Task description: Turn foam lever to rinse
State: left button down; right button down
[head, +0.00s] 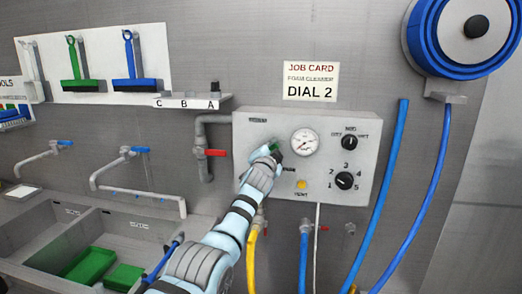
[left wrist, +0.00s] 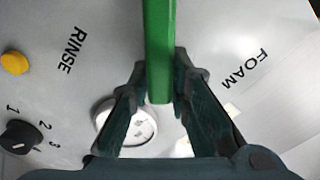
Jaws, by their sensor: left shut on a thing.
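The green foam lever (head: 274,146) is on the grey control panel (head: 360,125), just left of the round gauge. My left gripper (head: 270,153) is at the lever and hides much of it in the head view. In the left wrist view, the lever (left wrist: 160,50) runs down between the two fingers of my left gripper (left wrist: 160,85), which are shut on it. The lever lies between the RINSE label (left wrist: 74,50) and the FOAM label (left wrist: 243,69), pointing straight at neither. Its pivot is not visible. My right gripper is out of view.
The pressure gauge (head: 305,142), black numbered dial (head: 345,180) and yellow button (head: 301,184) are close by on the panel. A red-handled valve (head: 216,153) is to the left. Hoses hang below, and a sink (head: 75,225) stands lower left.

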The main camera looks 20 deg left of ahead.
pick_arm(q)
jog(key=f+m, duration=0.1)
jog(key=m, duration=0.1)
jog(key=f+m+b, duration=0.1)
jog(key=m, duration=0.2)
jog(key=d+f+m+b, duration=0.1)
jog(key=m, duration=0.1)
jog(key=shift+w+d+f+m, duration=0.1)
jog(key=shift+f+m, duration=0.2)
jog(key=shift+f, duration=0.05)
dwell(0.4)
jog(key=c, duration=1.5)
grip_release()
jog(key=shift+w+f, duration=0.1)
jog(key=shift+c, duration=0.2)
jog(key=shift+o, duration=0.3)
jog(key=shift+w+f, duration=0.1)
jog(key=shift+f, duration=0.1)
jog(key=s+d, duration=0.1)
jog(key=s, duration=0.6)
jog(key=shift+s, duration=0.2)
